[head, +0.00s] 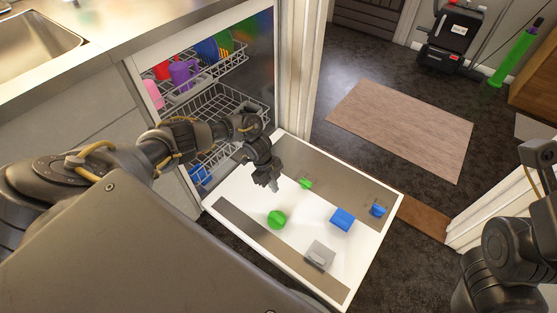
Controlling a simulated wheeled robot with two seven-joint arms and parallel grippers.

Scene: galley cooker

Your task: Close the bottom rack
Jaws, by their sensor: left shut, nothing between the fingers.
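The dishwasher stands open, with its door (312,222) folded down flat. The wire bottom rack (222,104) shows inside the cavity below the upper rack. Its front is partly hidden by my left arm, so I cannot tell how far in it sits. A blue item (200,175) shows low at its left side. My left gripper (274,186) is shut and empty, pointing down over the inner side of the door, in front of the rack. My right arm shows at the right edge, but its gripper is not in view.
The upper rack (205,76) holds a purple cup (184,73) and other coloured dishes. Green, blue and grey pieces lie on the door, including a green round one (277,219) and a blue block (342,219). A sink (35,45) is upper left; a mat (402,127) lies beyond.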

